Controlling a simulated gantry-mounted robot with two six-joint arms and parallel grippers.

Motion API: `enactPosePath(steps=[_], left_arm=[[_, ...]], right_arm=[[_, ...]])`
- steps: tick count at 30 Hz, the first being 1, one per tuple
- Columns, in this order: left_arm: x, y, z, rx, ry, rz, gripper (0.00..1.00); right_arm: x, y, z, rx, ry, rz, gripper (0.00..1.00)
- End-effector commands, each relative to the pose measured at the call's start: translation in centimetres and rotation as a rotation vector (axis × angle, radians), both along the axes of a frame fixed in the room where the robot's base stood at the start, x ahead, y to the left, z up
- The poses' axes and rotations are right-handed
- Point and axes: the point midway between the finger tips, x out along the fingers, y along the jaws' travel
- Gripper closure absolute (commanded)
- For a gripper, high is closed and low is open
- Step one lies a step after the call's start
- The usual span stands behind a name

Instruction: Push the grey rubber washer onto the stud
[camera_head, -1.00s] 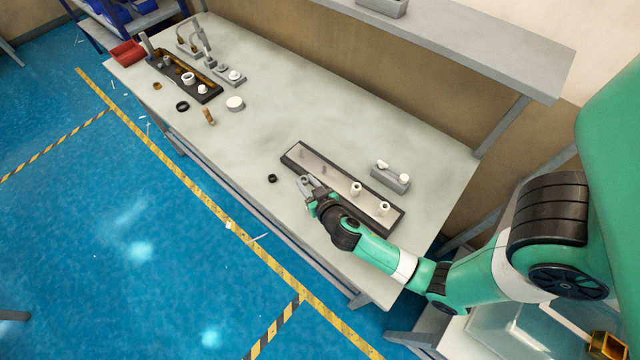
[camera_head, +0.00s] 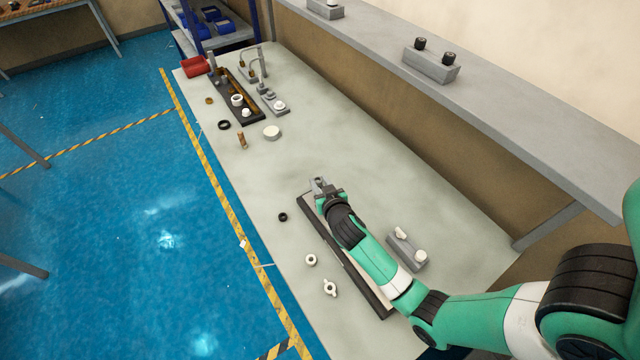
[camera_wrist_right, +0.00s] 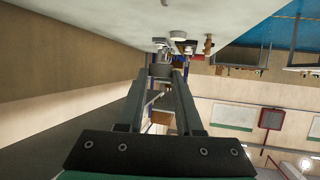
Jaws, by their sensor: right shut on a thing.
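My right gripper (camera_head: 320,186) is at the far end of the long dark-rimmed tray (camera_head: 305,203). In the right wrist view its two fingers are shut on a small grey round piece (camera_wrist_right: 161,71), which looks like the grey rubber washer. The head view shows the grey washer (camera_head: 318,183) only as a small blur at the fingertips. I cannot make out the stud; my right arm covers most of the tray. My left gripper is not in view.
A black ring (camera_head: 283,217), a white ring (camera_head: 311,260) and a white winged nut (camera_head: 330,288) lie left of the tray. A grey block (camera_head: 407,250) with white parts stands right of it. A dark parts tray (camera_head: 250,117) is at the far end. The middle of the table is clear.

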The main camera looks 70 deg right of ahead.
Motion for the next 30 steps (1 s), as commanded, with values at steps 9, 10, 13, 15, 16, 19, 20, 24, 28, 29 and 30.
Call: enactPosePath(steps=[9, 10, 13, 15, 16, 19, 20, 24, 28, 29, 30], left_arm=[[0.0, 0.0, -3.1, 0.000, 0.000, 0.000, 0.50], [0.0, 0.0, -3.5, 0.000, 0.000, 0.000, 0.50], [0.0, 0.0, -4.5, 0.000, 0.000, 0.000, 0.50], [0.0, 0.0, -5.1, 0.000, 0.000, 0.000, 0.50], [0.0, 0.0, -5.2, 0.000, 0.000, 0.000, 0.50], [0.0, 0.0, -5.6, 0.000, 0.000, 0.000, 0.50], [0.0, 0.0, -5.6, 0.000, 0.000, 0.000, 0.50], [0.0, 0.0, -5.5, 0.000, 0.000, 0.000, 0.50], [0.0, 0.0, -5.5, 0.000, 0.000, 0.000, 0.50], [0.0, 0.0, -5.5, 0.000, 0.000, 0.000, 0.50], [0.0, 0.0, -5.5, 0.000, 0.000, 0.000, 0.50]], right_arm=[[0.0, 0.0, -3.3, 0.001, 0.001, 0.000, 1.00], [0.0, 0.0, -3.6, 0.001, 0.001, 0.000, 1.00], [0.0, 0.0, -4.7, 0.001, 0.001, 0.000, 1.00], [0.0, 0.0, -5.3, 0.001, 0.001, 0.000, 1.00], [0.0, 0.0, -5.5, 0.001, 0.001, 0.000, 1.00], [0.0, 0.0, -5.8, 0.001, 0.001, 0.000, 1.00], [0.0, 0.0, -5.9, 0.001, 0.001, 0.000, 1.00], [0.0, 0.0, -5.8, 0.001, 0.001, 0.000, 1.00], [0.0, 0.0, -5.8, 0.001, 0.001, 0.000, 1.00], [0.0, 0.0, -5.8, 0.001, 0.001, 0.000, 1.00], [0.0, 0.0, -5.8, 0.001, 0.001, 0.000, 1.00]])
